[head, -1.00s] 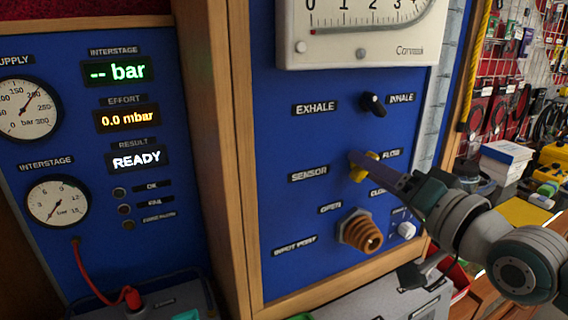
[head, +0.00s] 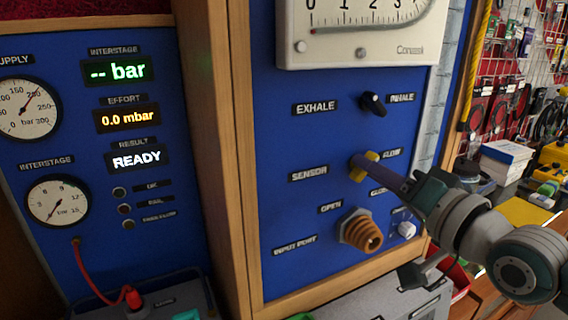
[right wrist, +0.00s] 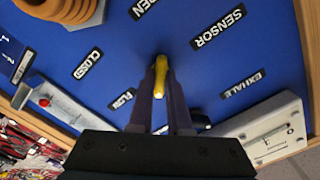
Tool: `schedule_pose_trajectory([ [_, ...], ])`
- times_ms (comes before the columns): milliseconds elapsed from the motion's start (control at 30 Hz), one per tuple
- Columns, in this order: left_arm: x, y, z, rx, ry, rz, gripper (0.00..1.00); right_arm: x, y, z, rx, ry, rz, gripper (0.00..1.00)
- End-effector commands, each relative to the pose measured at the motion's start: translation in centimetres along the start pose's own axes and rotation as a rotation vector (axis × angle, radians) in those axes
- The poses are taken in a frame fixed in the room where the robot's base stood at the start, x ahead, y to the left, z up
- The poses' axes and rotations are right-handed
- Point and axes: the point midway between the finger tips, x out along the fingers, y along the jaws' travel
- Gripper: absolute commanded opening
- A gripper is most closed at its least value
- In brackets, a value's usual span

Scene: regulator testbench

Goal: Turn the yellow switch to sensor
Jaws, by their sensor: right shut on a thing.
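The yellow switch (head: 358,174) is on the blue panel, between the SENSOR label (head: 309,173) on its left and the FLOW label (head: 391,154) on its upper right. My right gripper (head: 357,163) comes in from the right and is shut on the switch. Its fingers hide the middle of the switch in the head view. In the right wrist view the yellow switch (right wrist: 162,80) shows between the two purple fingers. Which label the switch points to is hard to tell. My left gripper is not in view.
A black knob (head: 373,104) between EXHALE and INHALE sits above the switch. A ribbed brown port (head: 362,232) sticks out below it, with a white knob (head: 406,230) to its right. A white gauge box (head: 360,45) overhangs the panel above.

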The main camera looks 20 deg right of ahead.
Motion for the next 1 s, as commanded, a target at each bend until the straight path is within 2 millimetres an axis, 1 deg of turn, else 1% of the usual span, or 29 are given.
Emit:
schedule_pose_trajectory([
  [167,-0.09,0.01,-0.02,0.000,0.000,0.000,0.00,0.01,-0.05,-0.04,-0.042,0.001,0.000,0.00],
  [367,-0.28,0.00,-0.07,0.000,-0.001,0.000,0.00,0.02,-0.09,-0.08,-0.156,0.002,0.000,0.00],
  [1000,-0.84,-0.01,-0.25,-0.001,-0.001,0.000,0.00,0.03,-0.19,-0.03,-0.751,0.003,-0.001,0.00],
])
